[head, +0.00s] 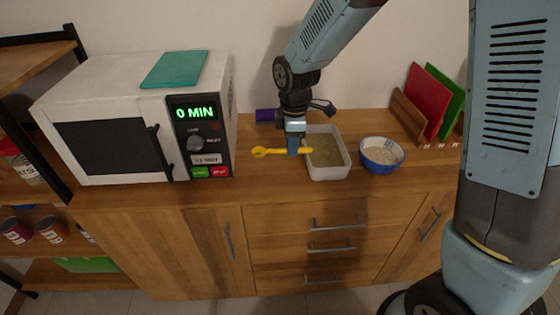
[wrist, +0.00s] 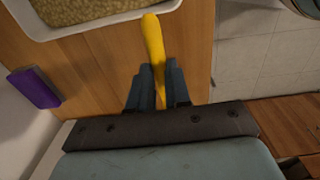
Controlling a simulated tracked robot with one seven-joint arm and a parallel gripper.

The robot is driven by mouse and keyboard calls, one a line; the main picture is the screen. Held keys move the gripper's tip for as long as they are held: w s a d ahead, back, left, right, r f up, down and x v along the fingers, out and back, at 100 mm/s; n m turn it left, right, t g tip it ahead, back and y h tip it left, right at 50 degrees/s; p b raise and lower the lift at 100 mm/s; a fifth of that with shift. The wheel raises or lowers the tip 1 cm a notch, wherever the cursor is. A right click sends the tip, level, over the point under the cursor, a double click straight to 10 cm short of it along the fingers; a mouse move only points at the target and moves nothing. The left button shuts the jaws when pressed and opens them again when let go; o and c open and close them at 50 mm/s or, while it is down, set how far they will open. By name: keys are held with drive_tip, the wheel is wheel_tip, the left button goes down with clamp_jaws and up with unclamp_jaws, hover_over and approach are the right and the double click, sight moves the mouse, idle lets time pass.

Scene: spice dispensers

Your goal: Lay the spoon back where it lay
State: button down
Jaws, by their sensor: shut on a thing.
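My gripper (head: 294,150) is shut on the yellow spoon (head: 268,152). The spoon is held about level above the counter, its rounded end pointing left in the head view. In the wrist view the spoon (wrist: 154,45) sticks out between the fingers of my gripper (wrist: 157,72), toward the white tub. The white tub (head: 333,171) holds a greenish-brown grainy filling and stands on the counter just right of my gripper. Part of the tub's rim (wrist: 95,27) also shows at the top of the wrist view.
A blue bowl (head: 379,161) of pale grains stands right of the tub. A white microwave (head: 101,95) with a teal board (head: 173,70) on top stands at left. A purple object (head: 265,115) lies at the back. A rack (head: 409,112) holds red and green boards. Bare counter (head: 285,178) lies in front.

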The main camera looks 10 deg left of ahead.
hover_over(279, 169)
wheel_tip(279, 169, down, 5)
drive_tip(key=shift+s+d+f, duration=0.1)
drive_tip(key=shift+s+f, duration=0.05)
drive_tip(key=shift+f, duration=1.6)
drive_tip(key=c, duration=1.1)
unclamp_jaws()
drive_tip(key=shift+f, duration=0.1)
